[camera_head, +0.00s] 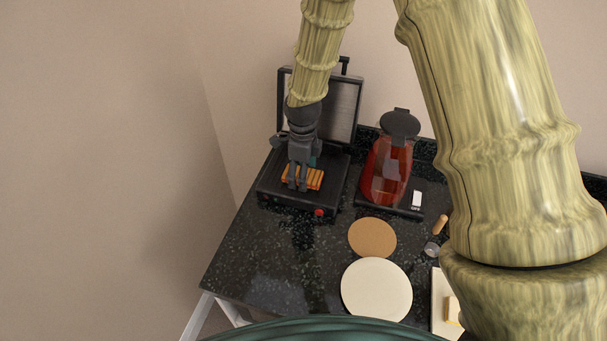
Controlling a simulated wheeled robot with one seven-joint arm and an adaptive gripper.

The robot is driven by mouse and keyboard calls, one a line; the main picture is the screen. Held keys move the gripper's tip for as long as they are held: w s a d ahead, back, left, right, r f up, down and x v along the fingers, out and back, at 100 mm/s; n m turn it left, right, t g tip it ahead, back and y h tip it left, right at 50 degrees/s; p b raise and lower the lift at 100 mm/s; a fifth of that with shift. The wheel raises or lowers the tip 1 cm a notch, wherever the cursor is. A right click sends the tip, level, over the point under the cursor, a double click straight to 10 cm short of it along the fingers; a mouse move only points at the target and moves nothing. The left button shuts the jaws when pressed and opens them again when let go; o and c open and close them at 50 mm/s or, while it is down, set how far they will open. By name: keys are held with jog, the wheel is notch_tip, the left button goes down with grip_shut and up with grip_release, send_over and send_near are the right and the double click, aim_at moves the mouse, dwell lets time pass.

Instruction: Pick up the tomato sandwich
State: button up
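The sandwich (316,180), with orange-red and tan stripes, lies on the lower plate of an open black press grill (275,190). My gripper (297,186) points down over the grill, with its fingers at the left part of the sandwich. The fingers hide some of it. Whether they touch or clasp the sandwich is too small to tell. The grill's lid (343,105) stands raised behind my gripper.
A red-filled pitcher (388,170) with a dark lid stands right of the grill on a dark base. A brown round mat (372,238) and a cream round plate (376,290) lie in front. The speckled dark counter (262,245) is clear at front left.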

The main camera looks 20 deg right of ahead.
jog(key=shift+c, duration=0.2)
jog(key=c, duration=1.2)
